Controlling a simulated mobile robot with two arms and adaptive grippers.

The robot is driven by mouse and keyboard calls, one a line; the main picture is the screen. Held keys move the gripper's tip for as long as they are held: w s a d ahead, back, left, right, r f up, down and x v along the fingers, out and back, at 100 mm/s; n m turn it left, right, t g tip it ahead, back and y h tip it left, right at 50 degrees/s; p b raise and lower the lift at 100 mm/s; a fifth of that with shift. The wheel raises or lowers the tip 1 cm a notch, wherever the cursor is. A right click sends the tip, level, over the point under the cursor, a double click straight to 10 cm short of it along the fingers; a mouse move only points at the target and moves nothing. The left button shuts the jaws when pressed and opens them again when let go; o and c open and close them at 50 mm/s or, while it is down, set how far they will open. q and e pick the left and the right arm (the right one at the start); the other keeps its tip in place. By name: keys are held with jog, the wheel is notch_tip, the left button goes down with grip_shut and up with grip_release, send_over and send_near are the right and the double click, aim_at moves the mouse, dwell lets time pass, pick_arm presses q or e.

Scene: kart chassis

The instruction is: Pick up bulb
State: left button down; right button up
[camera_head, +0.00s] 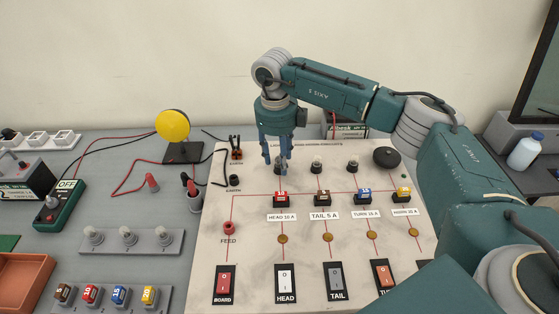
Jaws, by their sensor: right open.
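My right gripper (277,168) reaches down over the back of the pale circuit board (258,262), above the HEAD 10 A column. It is open, with its blue fingers around or just in front of a small dark fitting; the fingers hide most of it, and I cannot tell whether a bulb sits there. Small pale bulbs stand upright in a grey rack at the left: a left one (94,234), a middle one (127,234) and a right one (163,234). They are well apart from the gripper. My left gripper is not in view.
Coloured fuses (119,295) stand in a rack at the front left. Dark fittings (317,167) line the board's back.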

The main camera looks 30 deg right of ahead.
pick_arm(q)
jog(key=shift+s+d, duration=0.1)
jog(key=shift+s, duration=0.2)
pick_arm(e)
jog(key=c, duration=0.9)
jog(key=shift+r, duration=0.1)
